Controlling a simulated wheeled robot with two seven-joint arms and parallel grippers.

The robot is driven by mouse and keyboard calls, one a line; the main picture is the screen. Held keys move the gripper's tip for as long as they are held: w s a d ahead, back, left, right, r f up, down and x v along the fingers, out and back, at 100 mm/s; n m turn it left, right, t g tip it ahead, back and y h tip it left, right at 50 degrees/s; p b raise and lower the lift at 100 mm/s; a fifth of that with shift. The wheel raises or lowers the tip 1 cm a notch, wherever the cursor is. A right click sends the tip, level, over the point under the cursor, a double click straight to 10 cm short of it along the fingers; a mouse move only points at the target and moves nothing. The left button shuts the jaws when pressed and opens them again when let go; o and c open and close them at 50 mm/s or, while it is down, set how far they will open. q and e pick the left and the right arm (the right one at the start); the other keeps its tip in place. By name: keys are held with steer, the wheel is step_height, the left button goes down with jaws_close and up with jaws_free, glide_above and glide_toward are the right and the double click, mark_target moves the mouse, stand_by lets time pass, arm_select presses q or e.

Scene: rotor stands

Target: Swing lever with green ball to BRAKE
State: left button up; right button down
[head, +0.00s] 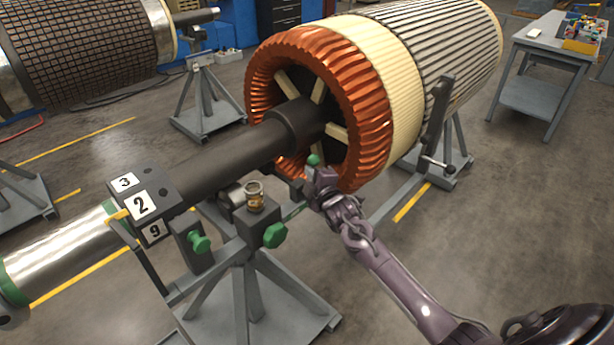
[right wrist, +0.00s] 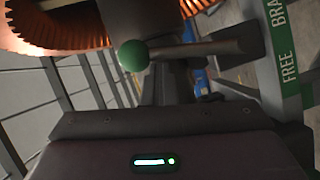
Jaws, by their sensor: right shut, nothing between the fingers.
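In the right wrist view the ball (right wrist: 132,55) is on the left end of the grey lever (right wrist: 195,50), just beyond the gripper's edge. The lever runs right towards a green strip (right wrist: 283,50) with the white words FREE and BRA, the latter cut off by the frame. Which word the lever points at I cannot tell. My right gripper is shut and holds nothing; contact with the ball is unclear. My left gripper is not in view.
The large rotor (head: 405,85) and its dark shaft (head: 225,155) lie just behind and above the gripper. The grey stand (head: 245,285) carries green knobs (head: 275,235) and a small glass cup (head: 255,195). Open floor (head: 470,240) lies to the right.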

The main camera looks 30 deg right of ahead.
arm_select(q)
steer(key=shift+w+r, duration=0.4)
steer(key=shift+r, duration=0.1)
arm_select(e)
steer(key=d+m, duration=0.1)
steer(key=w+d+m+g, duration=0.1)
steer(key=d, duration=0.1)
steer(key=shift+w+d+f+y, duration=0.2)
steer(key=shift+d+y, duration=0.05)
steer(key=shift+y, duration=0.05)
arm_select(q)
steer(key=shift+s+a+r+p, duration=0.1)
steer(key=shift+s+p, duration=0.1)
steer(key=shift+p, duration=0.15)
arm_select(e)
steer(key=shift+d, duration=0.1)
